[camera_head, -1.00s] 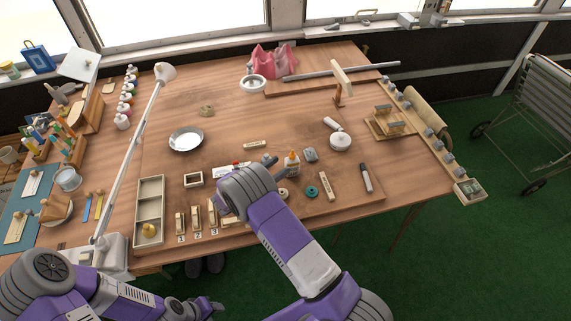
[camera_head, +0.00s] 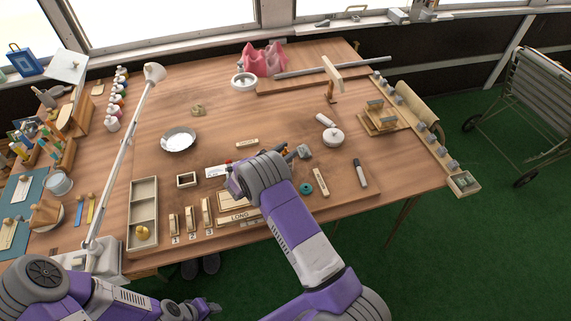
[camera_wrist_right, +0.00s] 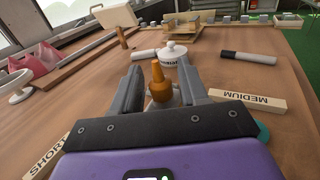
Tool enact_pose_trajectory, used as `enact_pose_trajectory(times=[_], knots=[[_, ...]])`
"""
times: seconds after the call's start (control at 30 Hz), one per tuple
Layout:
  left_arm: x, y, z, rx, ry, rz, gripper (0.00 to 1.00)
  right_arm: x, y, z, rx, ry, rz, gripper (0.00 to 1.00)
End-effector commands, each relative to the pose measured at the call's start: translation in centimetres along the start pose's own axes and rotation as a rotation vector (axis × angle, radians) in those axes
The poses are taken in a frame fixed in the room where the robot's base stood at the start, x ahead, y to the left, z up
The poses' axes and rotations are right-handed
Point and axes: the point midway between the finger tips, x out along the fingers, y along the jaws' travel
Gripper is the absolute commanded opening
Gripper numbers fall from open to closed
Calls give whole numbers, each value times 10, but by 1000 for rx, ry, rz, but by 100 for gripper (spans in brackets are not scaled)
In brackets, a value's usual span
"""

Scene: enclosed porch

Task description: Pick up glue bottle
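The glue bottle (camera_wrist_right: 160,84) shows in the right wrist view as an orange nozzle and cap with a little of its white body below. It stands upright between the two grey fingers of my right gripper (camera_wrist_right: 160,75), with gaps visible on both sides. The gripper's front plate hides the bottle's lower part. In the head view my right gripper (camera_head: 293,152) is low over the table's front middle, and its wrist hides the bottle. My left gripper (camera_head: 207,308) is low at the bottom, off the table's front edge; its fingers are too small to read.
A divided tray (camera_head: 131,212) and lamp arm (camera_head: 124,160) stand left.

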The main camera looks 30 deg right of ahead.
Motion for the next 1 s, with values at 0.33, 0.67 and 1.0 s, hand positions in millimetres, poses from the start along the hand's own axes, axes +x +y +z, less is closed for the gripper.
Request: enact_pose_trajectory(times=[0.33,0.67,1.0], knots=[[0,0,0,0,0,0,43,0,0,0,-1,0,0,0],[0,0,0,0,0,0,43,0,0,3,0,0,0,0],[-12,4,1,0,0,0,43,0,1,63,3,-1,1,0]])
